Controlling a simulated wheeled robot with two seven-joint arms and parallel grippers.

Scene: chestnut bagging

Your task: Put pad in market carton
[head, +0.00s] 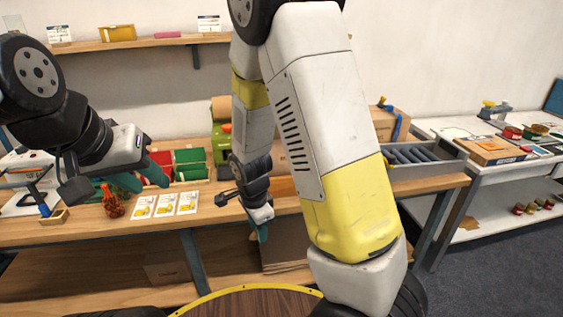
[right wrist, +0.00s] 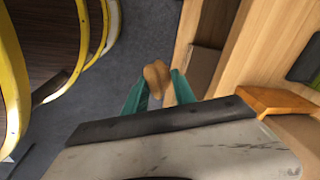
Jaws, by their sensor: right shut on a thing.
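My right gripper (head: 263,230) hangs at the front edge of the wooden table. In the right wrist view its teal fingers (right wrist: 158,92) are shut on a tan, crumpled thing (right wrist: 158,74), which looks like the paper pad. The pad is not clearly visible in the head view. A brown carton (head: 297,150) stands on the table, partly hidden behind my right arm; I cannot tell whether it is the market carton. My left gripper (head: 142,178) is above the table at the left, with its teal fingers apart and nothing seen between them.
Yellow-and-white cards (head: 165,205) and a red net bag (head: 114,205) lie on the table (head: 75,232). Red and green boxes (head: 189,164) stand behind. Another carton (head: 165,266) and flat cardboard (head: 286,243) are below. A grey tray (head: 425,165) stands at the right.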

